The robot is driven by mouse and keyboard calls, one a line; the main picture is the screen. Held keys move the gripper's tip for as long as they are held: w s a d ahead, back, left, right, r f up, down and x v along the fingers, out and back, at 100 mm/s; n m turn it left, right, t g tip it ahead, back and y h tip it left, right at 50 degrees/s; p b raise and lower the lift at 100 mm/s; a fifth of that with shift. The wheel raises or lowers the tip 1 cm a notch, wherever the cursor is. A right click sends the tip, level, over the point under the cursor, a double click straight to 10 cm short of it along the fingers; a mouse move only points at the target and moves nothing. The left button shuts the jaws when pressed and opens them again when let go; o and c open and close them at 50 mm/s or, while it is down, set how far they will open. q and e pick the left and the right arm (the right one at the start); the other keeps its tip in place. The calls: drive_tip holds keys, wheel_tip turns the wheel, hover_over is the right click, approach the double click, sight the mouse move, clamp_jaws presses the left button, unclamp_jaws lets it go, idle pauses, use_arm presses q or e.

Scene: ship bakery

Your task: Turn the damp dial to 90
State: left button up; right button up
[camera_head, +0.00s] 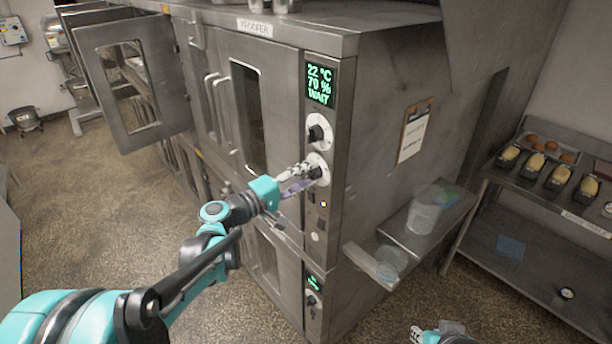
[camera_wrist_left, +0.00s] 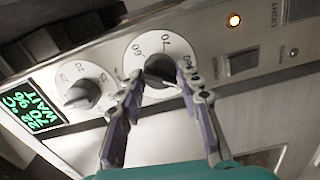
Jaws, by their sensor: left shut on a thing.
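The damp dial is the lower of two upper dials on the proofer's control strip, a black knob on a white numbered plate (camera_head: 322,160). In the left wrist view its knob (camera_wrist_left: 160,70) sits between the fingertips, with 60 and 70 legible on the plate. My left gripper (camera_head: 306,176) is shut on this knob, one finger on each side; it also shows in the left wrist view (camera_wrist_left: 161,78). The green display (camera_head: 320,85) reads 22 °C, 70 % and WAIT. My right gripper (camera_head: 440,335) is only partly visible at the bottom edge.
The other dial (camera_head: 317,133) is just above the damp dial; it also shows in the left wrist view (camera_wrist_left: 80,92). A lit lamp (camera_wrist_left: 233,20) and switch (camera_wrist_left: 242,62) lie beyond the knob. A side shelf (camera_head: 428,235) holds clear containers. A proofer door (camera_head: 100,40) stands open at left.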

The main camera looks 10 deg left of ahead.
use_arm(q)
drive_tip(key=m, duration=0.4)
drive_tip(key=shift+m, duration=0.4)
idle(0.4)
drive_tip(key=o, duration=1.1)
drive_tip(key=shift+o, duration=0.2)
drive_tip(key=shift+s, duration=0.1)
drive_tip(key=v, duration=1.2)
